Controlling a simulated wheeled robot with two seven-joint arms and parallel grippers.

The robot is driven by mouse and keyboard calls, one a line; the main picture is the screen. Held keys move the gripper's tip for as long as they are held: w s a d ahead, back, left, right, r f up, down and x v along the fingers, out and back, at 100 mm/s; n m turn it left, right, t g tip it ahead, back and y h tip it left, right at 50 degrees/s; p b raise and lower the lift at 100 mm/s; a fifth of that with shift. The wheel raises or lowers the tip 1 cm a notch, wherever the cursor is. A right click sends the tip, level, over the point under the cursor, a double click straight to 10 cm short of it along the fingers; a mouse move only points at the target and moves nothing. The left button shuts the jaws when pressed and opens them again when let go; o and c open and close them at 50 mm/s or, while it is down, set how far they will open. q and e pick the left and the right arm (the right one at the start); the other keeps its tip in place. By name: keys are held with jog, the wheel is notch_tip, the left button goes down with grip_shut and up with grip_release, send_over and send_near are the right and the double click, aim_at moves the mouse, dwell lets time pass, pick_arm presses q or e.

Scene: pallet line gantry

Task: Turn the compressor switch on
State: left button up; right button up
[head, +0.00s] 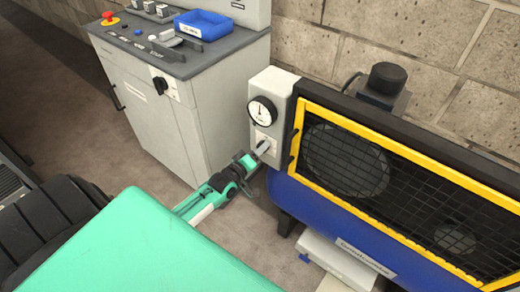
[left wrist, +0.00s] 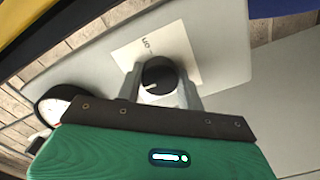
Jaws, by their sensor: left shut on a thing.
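The compressor switch is a round black knob (left wrist: 158,78) with a pale pointer mark, on a white label plate (left wrist: 165,48) in the left wrist view. In that view the label text is partly hidden and hard to read. The plate sits on the grey control box (head: 277,86) below a round gauge (head: 262,111), at the left end of the compressor. My left gripper (head: 261,150) reaches the front of this box, its fingers (left wrist: 161,88) on either side of the knob, shut on it. In the head view the gripper hides most of the knob. My right gripper is not in view.
The compressor has a yellow-framed mesh guard (head: 400,130) and a blue tank (head: 320,215) right of the box. A grey control cabinet (head: 150,110) with a blue bin (head: 203,24) and a red emergency button (head: 108,16) stands left. Floor shows between them.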

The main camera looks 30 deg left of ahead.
pick_arm(q)
jog(key=shift+m+p, duration=2.55)
jog(key=shift+m, duration=6.25)
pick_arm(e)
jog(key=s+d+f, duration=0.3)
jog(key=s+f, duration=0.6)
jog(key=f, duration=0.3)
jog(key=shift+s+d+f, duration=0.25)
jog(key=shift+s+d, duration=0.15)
pick_arm(q)
jog(key=o, duration=1)
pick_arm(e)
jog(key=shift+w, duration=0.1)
pick_arm(q)
jog(key=shift+s, duration=0.1)
